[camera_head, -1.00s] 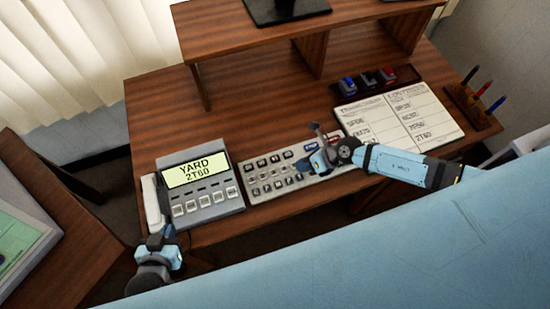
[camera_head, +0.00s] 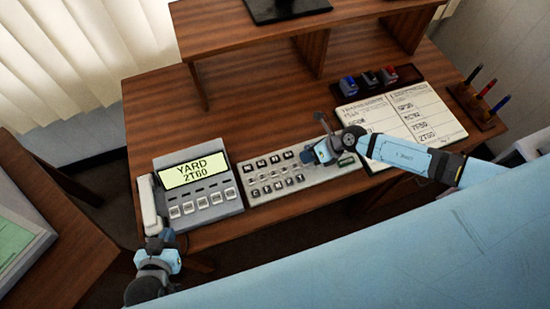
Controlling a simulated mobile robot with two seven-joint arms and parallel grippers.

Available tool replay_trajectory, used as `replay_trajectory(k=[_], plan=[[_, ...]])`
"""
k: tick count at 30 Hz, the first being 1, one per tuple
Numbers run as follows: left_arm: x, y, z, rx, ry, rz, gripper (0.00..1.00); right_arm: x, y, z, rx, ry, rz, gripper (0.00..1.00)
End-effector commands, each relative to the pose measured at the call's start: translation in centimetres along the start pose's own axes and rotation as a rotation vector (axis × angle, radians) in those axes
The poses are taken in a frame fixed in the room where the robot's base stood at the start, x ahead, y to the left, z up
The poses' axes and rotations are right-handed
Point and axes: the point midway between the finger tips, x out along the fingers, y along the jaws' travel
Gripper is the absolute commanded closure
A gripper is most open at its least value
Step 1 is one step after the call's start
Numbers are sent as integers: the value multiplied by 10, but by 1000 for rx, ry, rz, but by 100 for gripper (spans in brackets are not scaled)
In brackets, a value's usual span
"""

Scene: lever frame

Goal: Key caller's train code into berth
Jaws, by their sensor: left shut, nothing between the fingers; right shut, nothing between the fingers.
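A grey phone console (camera_head: 212,199) with a white handset (camera_head: 147,200) stands at the left of the desk. Its lit screen (camera_head: 193,171) reads YARD and what looks like 2T60. A pale keypad panel (camera_head: 262,195) with rows of keys lies to its right. My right gripper (camera_head: 312,155) is shut and empty over the panel's right part, hiding some keys. I cannot tell whether it touches one. A green key or label (camera_head: 346,161) shows beside it. My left gripper (camera_head: 161,238) is shut and empty, in front of the handset's lower end.
An open notebook (camera_head: 415,115) with handwritten codes lies at the right. Behind it is a dark tray (camera_head: 405,76) with blue, black and red stamps. A pen holder (camera_head: 475,104) stands at the right edge. A raised wooden shelf (camera_head: 250,38) spans the back. Bare desk lies behind the keypad.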

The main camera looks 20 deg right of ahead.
Motion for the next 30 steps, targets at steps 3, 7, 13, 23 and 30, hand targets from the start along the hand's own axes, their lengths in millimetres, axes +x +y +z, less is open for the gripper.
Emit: replay_trajectory(k=[3, 7, 13, 23, 30], plan=[[1, 0, 2, 0, -3, 0, 100, 1, 0, 0, 0, 0, 0, 100], [1, 0, 4, 0, -6, 0, 100, 1, 0, 0, 0, 0, 0, 100], [2, 0, 5, 0, -8, 0, 100, 1, -1, -1, 0, 0, 0, 100], [3, 0, 6, 0, -6, 0, 100, 4, -3, -3, 1, 0, 0, 100], [3, 0, 6, 0, -3, 0, 100, 6, -4, -4, 1, 0, -1, 100]])
